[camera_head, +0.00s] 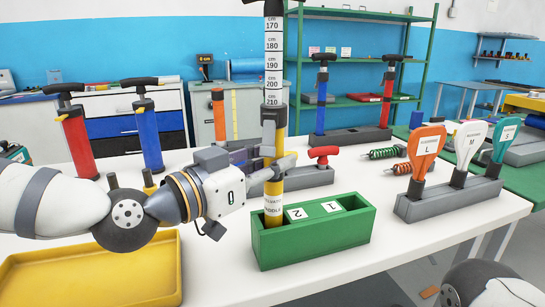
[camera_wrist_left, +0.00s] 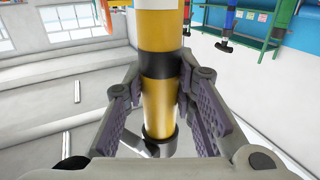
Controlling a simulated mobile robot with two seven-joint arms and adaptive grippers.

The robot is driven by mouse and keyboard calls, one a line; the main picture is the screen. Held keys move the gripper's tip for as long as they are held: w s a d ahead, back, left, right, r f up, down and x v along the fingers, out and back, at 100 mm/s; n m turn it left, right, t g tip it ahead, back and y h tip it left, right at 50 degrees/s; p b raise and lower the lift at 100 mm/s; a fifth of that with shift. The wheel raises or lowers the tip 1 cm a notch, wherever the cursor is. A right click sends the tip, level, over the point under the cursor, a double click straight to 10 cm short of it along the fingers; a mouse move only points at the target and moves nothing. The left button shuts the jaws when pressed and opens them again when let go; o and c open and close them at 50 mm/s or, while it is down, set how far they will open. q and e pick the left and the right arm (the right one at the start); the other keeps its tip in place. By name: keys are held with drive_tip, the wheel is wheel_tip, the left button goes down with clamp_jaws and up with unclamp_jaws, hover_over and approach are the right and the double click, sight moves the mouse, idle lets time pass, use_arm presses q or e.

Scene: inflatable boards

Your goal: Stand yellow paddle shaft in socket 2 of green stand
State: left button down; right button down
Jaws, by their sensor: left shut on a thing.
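The yellow paddle shaft (camera_head: 273,190) is long and upright, with a white centimetre scale (camera_head: 273,60) above and a label near its lower end. My left gripper (camera_head: 272,170) is shut on it. In the left wrist view, the shaft (camera_wrist_left: 160,105) with its black band stands between the pads of my left gripper (camera_wrist_left: 160,110). The green stand (camera_head: 315,235) is on the white table, with labels 2 and 1 on top. The shaft's lower end is at the stand's left end, beside label 2. I cannot tell how deep it sits. My right gripper is out of view.
A yellow tray (camera_head: 90,275) lies at the front left. A grey rack (camera_head: 450,200) with orange, white and teal paddles stands to the right. Pumps in red (camera_head: 76,140) and blue (camera_head: 148,135) stand behind my left arm. The table's front edge is close to the stand.

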use_arm(q)
drive_tip(key=shift+f, duration=0.25)
drive_tip(key=c, duration=1.2)
unclamp_jaws()
drive_tip(key=shift+c, duration=0.2)
drive_tip(key=v, duration=1.2)
